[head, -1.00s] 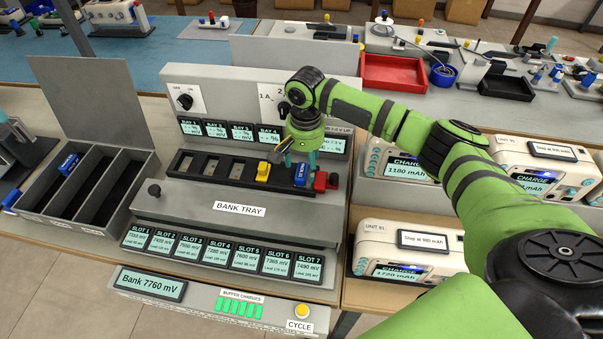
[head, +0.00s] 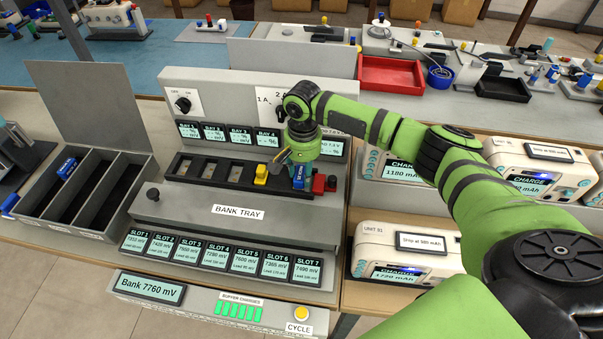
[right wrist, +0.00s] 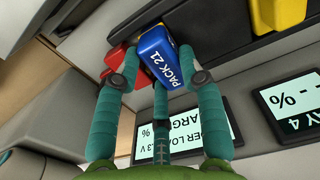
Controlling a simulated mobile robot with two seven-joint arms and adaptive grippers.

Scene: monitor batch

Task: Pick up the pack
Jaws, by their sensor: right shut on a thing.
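A blue pack marked PACK 21 (right wrist: 165,60) is between the fingers of my right gripper (right wrist: 163,78) in the right wrist view. In the head view the same blue pack (head: 299,180) is at the right part of the black bay row on the bank tray, under my right gripper (head: 303,172). The gripper is shut on the pack's upper part. I cannot tell whether the pack is still seated in its bay. My left gripper is not in view.
A yellow pack (head: 261,175) stands left of the blue one and a red block (head: 320,183) close on its right. The upright display panel (head: 215,95) is just behind. Another blue pack (head: 68,166) lies in the divided grey bin (head: 85,232) at left.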

